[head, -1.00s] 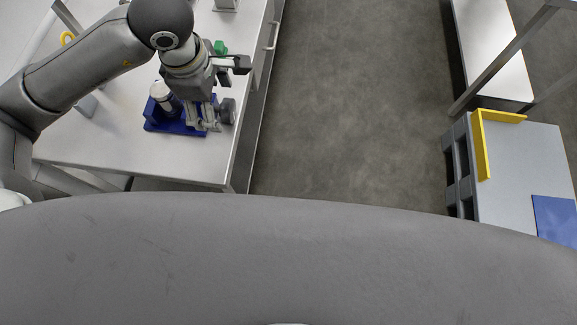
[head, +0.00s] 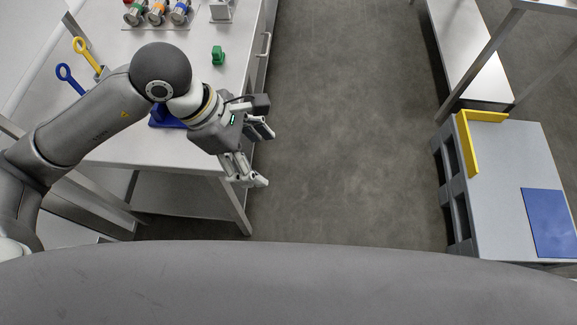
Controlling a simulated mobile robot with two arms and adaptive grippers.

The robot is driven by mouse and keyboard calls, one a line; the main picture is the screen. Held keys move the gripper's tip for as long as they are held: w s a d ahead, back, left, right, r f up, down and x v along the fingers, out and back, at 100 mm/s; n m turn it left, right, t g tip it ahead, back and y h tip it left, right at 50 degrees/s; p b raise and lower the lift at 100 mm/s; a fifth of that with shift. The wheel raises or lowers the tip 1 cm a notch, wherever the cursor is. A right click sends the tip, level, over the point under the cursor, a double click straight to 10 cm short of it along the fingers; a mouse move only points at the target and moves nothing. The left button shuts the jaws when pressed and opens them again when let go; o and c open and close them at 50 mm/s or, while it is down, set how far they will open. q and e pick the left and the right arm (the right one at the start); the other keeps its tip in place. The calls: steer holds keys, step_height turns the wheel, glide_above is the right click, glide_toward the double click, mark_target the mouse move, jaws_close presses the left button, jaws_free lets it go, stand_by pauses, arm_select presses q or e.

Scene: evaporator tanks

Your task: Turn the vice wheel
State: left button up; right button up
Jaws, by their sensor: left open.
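The vice's blue base (head: 163,117) shows only in part on the white table, behind my left gripper and arm. The vice wheel is hidden from view. My left gripper (head: 262,157) is open, with its two fingers spread apart and nothing between them. It sits past the right edge of the table, over the floor, to the right of the vice and apart from anything I can see. My right gripper is not in view.
A green object (head: 218,55) stands on the table (head: 150,148) behind the gripper. Several coloured valve-like parts (head: 157,13) are at the back. Yellow (head: 86,52) and blue (head: 68,76) ring-handled tools stand at left. The floor (head: 345,130) is clear up to a grey platform (head: 505,160).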

arm_select(q)
steer(key=s+d+r+g+h, duration=0.1)
steer(key=s+d+r+h, duration=0.2)
steer(key=d, duration=0.3)
steer(key=shift+s+d+g+h, duration=0.2)
steer(key=shift+g+h, duration=0.1)
steer(key=shift+h, duration=0.1)
steer(key=shift+r, duration=0.1)
